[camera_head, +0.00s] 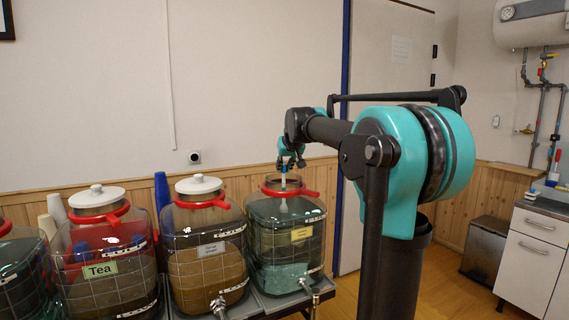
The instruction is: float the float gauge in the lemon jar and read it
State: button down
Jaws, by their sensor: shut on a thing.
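The rightmost jar (262,258) is clear with a greenish tint, a red collar and a small yellow label (302,233) too small to read; I take it for the lemon jar. Its mouth is open, with no white lid on it. My gripper (288,163) is above this mouth, shut on a thin pale upright stem, the float gauge (284,184). The gauge's lower part reaches down through the collar into the jar. Its marks are too small to read, and I cannot tell whether it touches liquid.
To the left stand a jar of brown liquid (190,268), a jar labelled Tea (130,283) and a cut-off jar (18,282). Taps stick out in front. A white cabinet (535,260) is at right.

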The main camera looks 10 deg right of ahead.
jog(key=shift+f, duration=0.3)
